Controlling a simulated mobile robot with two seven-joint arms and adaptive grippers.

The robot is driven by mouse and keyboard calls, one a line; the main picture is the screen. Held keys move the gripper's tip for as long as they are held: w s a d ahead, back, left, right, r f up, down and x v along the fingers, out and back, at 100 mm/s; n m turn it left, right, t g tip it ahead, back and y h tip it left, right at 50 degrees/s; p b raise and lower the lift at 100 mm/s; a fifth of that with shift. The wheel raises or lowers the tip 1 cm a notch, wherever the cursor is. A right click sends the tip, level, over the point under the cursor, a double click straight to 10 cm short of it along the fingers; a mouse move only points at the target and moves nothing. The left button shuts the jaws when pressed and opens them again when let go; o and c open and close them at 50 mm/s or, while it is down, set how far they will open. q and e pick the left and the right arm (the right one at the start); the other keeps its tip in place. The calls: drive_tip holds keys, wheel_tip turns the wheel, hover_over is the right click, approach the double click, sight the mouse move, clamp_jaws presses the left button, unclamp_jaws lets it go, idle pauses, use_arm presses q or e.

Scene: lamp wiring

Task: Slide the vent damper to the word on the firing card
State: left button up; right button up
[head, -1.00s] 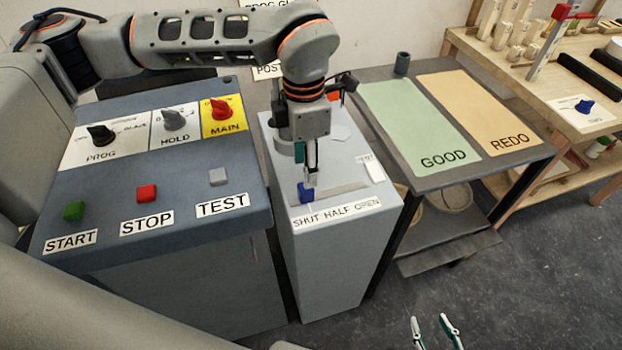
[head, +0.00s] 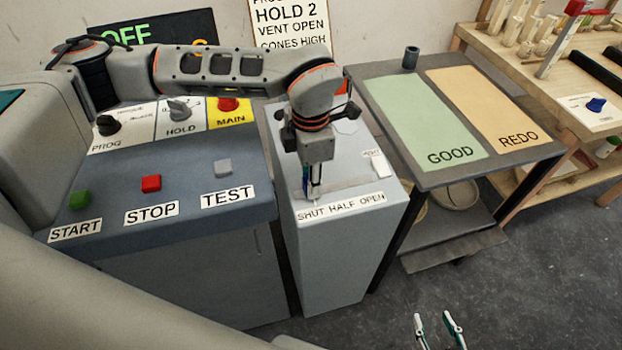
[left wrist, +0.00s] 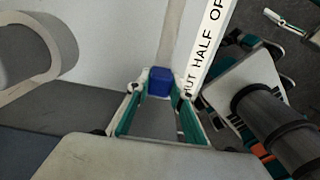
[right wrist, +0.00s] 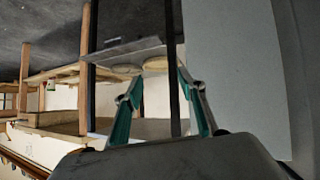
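The vent damper's blue knob (left wrist: 159,82) is at the SHUT end of its slot on the grey cabinet (head: 335,260). The label (head: 342,206) in front reads SHUT HALF OPEN from left to right. My left gripper (head: 313,190) points down at the knob and hides most of it in the head view. In the left wrist view its fingertips lie against both sides of the knob, and it looks shut on it. The firing card (head: 291,22) on the wall reads HOLD 2, VENT OPEN, CONES HIGH. My right gripper (head: 438,328) is open and empty above the floor.
A small white tag (head: 378,164) sits near the slot's right end. Right of it is a table with GOOD (head: 425,120) and REDO (head: 482,105) mats.

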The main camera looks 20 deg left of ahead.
use_arm(q)
clamp_jaws()
drive_tip(key=w+d, duration=0.2)
drive_tip(key=d, duration=0.1)
drive_tip(key=w+d+b, duration=0.1)
drive_tip(key=w+d, duration=0.2)
drive_tip(key=d, duration=0.1)
drive_tip(key=w+d, duration=0.2)
drive_tip(key=d, duration=0.2)
drive_tip(key=shift+w+b, duration=0.25)
drive_tip(key=shift+b, duration=0.15)
drive_tip(key=shift+w+d, duration=0.15)
drive_tip(key=shift+d, duration=0.05)
drive_tip(key=shift+r, duration=0.1)
drive_tip(key=o, duration=0.9)
unclamp_jaws()
drive_tip(key=shift+d, duration=0.1)
wheel_tip(320, 180, up, 12)
use_arm(e)
drive_tip(key=shift+w+d+f, duration=0.1)
drive_tip(key=shift+d+f, duration=0.1)
drive_tip(key=shift+f, duration=0.45)
